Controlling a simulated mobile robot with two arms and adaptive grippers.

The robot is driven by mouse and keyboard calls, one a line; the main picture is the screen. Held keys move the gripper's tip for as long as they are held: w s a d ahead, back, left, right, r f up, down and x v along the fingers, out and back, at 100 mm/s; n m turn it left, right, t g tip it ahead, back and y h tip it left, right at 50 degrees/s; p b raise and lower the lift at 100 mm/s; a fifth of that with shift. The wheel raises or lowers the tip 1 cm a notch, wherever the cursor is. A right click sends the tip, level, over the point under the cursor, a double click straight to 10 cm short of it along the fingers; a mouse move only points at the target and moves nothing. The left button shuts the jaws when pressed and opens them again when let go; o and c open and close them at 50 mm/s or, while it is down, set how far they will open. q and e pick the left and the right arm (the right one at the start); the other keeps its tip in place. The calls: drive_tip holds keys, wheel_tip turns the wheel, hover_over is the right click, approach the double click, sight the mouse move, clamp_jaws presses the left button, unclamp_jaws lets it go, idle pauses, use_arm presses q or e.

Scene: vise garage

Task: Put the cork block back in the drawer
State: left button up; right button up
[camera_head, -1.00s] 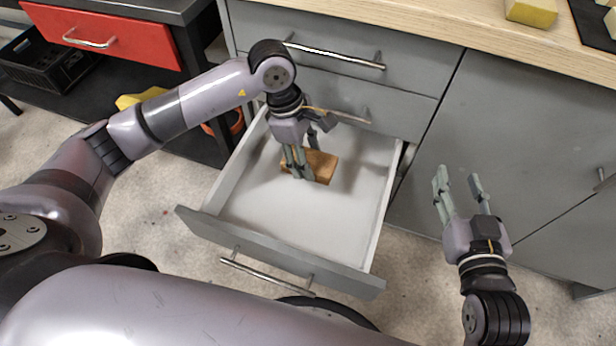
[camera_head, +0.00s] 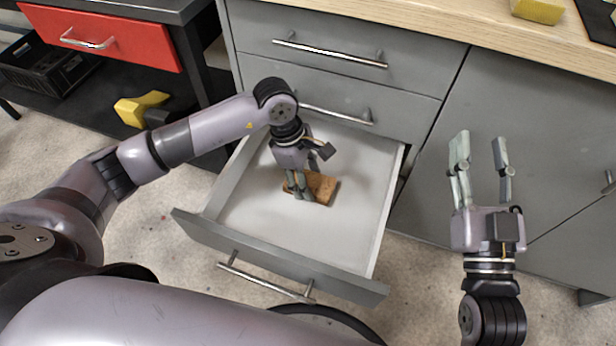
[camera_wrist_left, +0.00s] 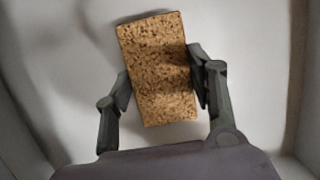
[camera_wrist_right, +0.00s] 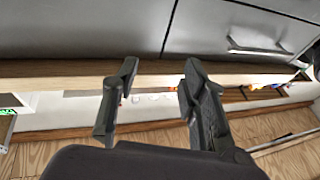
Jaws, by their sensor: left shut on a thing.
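The cork block (camera_head: 322,188) is a brown speckled block inside the open drawer (camera_head: 250,220), over its white floor. In the left wrist view the block (camera_wrist_left: 158,68) sits slightly tilted between both fingers. My left gripper (camera_head: 299,194) reaches down into the drawer and is shut on the block. The left wrist view shows its fingers (camera_wrist_left: 160,85) against the block's two sides. I cannot tell whether the block touches the drawer floor. My right gripper (camera_head: 481,160) is open and empty in front of the grey cabinet doors; its spread fingers (camera_wrist_right: 155,90) show in the right wrist view.
Two closed grey drawers (camera_head: 340,35) with bar handles are above the open one. A wooden worktop (camera_head: 430,18) carries a yellow block (camera_head: 538,10). A red drawer (camera_head: 100,38), a black crate (camera_head: 48,65) and a yellow-black tool (camera_head: 142,108) are at the left.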

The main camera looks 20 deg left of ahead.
drive_tip(key=shift+r, duration=0.1)
use_arm(q)
drive_tip(key=o, duration=1.1)
use_arm(e)
drive_tip(key=shift+s+r+t, duration=0.1)
drive_tip(key=shift+r+t, duration=0.15)
drive_tip(key=shift+t, duration=0.05)
